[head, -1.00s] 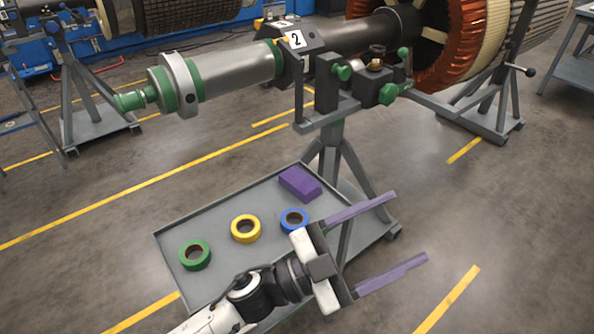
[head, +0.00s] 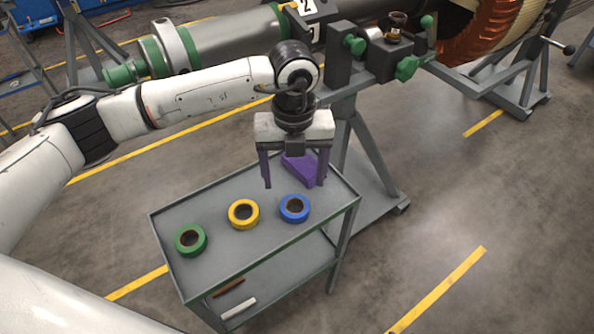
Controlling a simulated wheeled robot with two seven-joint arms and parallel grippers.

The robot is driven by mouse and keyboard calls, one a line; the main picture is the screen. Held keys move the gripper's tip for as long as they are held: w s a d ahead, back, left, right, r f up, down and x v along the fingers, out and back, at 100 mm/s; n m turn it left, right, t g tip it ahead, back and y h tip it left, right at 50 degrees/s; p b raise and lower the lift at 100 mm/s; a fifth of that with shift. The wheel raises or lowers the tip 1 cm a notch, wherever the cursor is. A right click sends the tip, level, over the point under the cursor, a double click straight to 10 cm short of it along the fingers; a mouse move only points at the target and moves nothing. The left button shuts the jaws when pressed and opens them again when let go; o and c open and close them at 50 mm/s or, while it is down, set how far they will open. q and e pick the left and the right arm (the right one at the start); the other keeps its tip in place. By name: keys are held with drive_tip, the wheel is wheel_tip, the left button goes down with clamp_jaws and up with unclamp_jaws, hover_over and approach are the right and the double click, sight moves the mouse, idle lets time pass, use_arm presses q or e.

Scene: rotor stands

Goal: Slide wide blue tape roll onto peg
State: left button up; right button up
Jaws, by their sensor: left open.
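The blue tape roll (head: 284,215) lies flat at the right of the row of rolls on the grey cart's top (head: 232,192). My left gripper (head: 294,185) points down above the far right part of the cart. Its two purple fingers are wide apart with nothing gripped, just behind and above the blue roll. I cannot make out which part is the peg. My right gripper is not in view.
A yellow tape roll (head: 233,219) and a green tape roll (head: 181,247) lie left of the blue one. A rotor shaft on a stand (head: 378,52) with green knobs (head: 407,68) rises behind the cart. The floor at right is clear.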

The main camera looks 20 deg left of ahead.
sight(295, 211)
use_arm(q)
wheel_tip(295, 211, down, 9)
drive_tip(key=b, duration=0.6)
drive_tip(key=shift+d, duration=0.1)
drive_tip(key=shift+f+b, duration=0.3)
drive_tip(key=shift+f, duration=0.15)
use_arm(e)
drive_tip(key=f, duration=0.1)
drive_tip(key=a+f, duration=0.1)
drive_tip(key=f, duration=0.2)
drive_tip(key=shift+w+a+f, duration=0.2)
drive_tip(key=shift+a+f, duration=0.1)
use_arm(q)
drive_tip(key=c, duration=0.9)
drive_tip(key=shift+r, duration=0.15)
drive_tip(key=shift+c, duration=0.7)
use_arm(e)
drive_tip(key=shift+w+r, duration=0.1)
